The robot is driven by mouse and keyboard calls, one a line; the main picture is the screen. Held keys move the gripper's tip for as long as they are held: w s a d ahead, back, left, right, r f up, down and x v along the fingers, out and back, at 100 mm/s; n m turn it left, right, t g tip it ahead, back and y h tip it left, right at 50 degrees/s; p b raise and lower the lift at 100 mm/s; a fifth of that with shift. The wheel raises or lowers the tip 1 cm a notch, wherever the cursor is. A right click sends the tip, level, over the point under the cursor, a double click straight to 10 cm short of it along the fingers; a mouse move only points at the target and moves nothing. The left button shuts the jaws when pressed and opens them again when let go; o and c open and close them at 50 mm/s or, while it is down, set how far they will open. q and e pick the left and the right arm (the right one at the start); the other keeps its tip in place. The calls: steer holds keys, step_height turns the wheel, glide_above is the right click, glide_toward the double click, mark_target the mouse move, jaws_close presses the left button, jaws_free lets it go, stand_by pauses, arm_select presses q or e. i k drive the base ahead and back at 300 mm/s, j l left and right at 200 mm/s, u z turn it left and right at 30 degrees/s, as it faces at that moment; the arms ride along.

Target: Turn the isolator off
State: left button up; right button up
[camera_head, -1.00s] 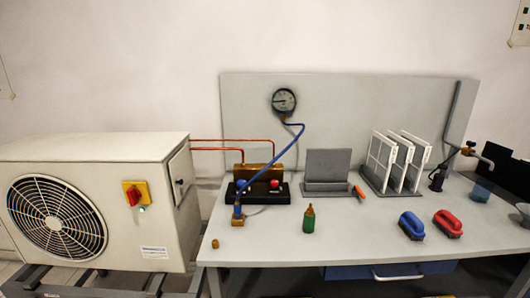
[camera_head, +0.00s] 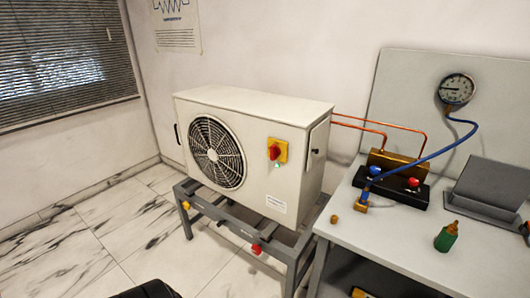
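The isolator (camera_head: 275,151) is a red rotary knob on a yellow plate, on the front of the beige outdoor unit (camera_head: 252,112), right of its fan grille. A small green light shows just below the knob. The knob looks upright, but its exact angle is too small to tell. Neither of my grippers can be made out. A dark rounded shape at the bottom edge may be part of my own body. Nothing touches the isolator.
The unit stands on a grey metal frame (camera_head: 290,250) with small red and yellow parts. Marble floor (camera_head: 60,250) is open at the left.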

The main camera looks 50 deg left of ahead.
mark_target(275, 151)
steer(key=u, duration=1.45)
